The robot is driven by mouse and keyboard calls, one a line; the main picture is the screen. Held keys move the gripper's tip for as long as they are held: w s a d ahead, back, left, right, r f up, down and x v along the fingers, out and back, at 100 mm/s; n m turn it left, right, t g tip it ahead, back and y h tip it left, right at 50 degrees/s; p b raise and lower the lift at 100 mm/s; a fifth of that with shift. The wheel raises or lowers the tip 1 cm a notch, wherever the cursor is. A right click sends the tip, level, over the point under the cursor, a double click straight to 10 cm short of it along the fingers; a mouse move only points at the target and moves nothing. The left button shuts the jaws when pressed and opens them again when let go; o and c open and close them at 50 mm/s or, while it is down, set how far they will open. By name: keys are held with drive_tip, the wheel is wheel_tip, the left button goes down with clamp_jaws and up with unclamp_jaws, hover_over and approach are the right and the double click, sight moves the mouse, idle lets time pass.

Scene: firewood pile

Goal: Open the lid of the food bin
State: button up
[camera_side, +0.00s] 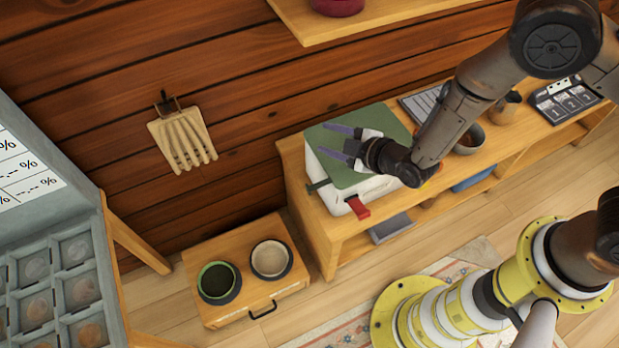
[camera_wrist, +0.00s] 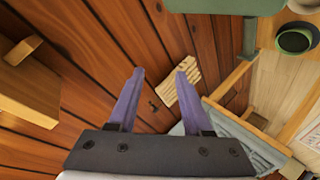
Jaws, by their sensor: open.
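The food bin is a white box (camera_side: 328,195) with a flat green lid (camera_side: 318,134), standing on a wooden bench. The lid appears closed on the box. A red latch (camera_side: 358,207) sits on the front, and a small dark green tab (camera_side: 318,184) sticks out at the left side. My gripper (camera_side: 327,142) is over the lid with its two purple fingers pointing left; I cannot tell its exact height. In the wrist view my gripper (camera_wrist: 159,76) is open, with nothing between the fingers. Part of the green lid (camera_wrist: 222,5) shows at that view's top edge.
Pots (camera_side: 468,139) and a dark panel (camera_side: 562,97) stand right of the bin on the bench (camera_side: 334,240). A low stand (camera_side: 243,300) with two bowls is at lower left. A shelf (camera_side: 390,17) juts out above.

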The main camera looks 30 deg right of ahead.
sight(316, 184)
drive_tip(key=s+f+n+t+y, duration=0.3)
drive_tip(key=s+f+n, duration=0.5)
drive_tip(key=s+f, duration=0.4)
drive_tip(key=x, duration=0.9)
drive_tip(key=d+x, duration=0.1)
drive_tip(key=x, duration=0.4)
drive_tip(key=shift+w+f, duration=0.15)
clamp_jaws()
idle(0.4)
